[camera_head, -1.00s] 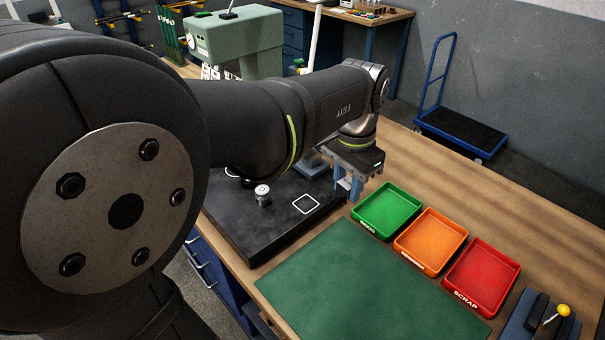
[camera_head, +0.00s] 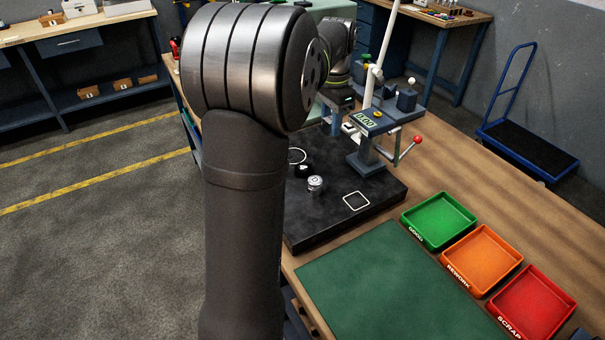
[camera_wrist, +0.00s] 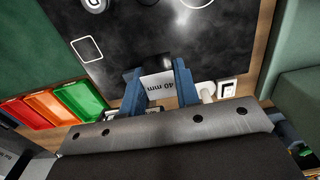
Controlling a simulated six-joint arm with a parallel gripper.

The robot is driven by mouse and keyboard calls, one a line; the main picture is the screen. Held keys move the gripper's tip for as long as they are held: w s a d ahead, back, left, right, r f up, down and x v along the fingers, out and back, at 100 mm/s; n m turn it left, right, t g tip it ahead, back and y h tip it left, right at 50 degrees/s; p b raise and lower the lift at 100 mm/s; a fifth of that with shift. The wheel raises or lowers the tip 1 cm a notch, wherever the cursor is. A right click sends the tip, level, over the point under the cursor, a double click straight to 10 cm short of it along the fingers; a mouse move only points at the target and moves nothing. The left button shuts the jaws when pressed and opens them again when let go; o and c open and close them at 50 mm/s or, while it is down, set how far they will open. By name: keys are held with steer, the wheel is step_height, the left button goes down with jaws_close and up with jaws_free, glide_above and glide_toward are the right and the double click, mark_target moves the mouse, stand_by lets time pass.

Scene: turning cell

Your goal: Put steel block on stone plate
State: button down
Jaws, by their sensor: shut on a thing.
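The steel block (camera_wrist: 158,86), a pale block marked "40 mm", sits between the two blue fingers of my gripper (camera_wrist: 157,76) in the wrist view. My gripper is shut on it. The black stone plate (camera_head: 330,222) lies on the wooden bench; it also fills the upper middle of the wrist view (camera_wrist: 125,35). A white square outline (camera_head: 356,201) is marked on the plate, and it shows to the left of the block in the wrist view (camera_wrist: 87,49). In the head view my wrist is at the plate's far side, and the block is hidden there.
A silver knobbed cylinder (camera_head: 315,184) stands on the plate. A measuring stand (camera_head: 372,125) with a red-knobbed lever is at its far side, close to my gripper. Green (camera_head: 438,220), orange (camera_head: 481,260) and red (camera_head: 532,303) trays and a green mat (camera_head: 400,285) lie nearer.

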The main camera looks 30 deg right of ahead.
steer(key=w+f, duration=0.1)
steer(key=w, duration=0.1)
glide_above(323, 161)
step_height(323, 161, down, 5)
steer(key=shift+r, duration=0.2)
steer(key=shift+f, duration=2.3)
steer(key=shift+f, duration=0.1)
steer(key=c, duration=1.1)
jaws_free()
step_height(323, 161, up, 12)
steer(key=shift+r, duration=0.1)
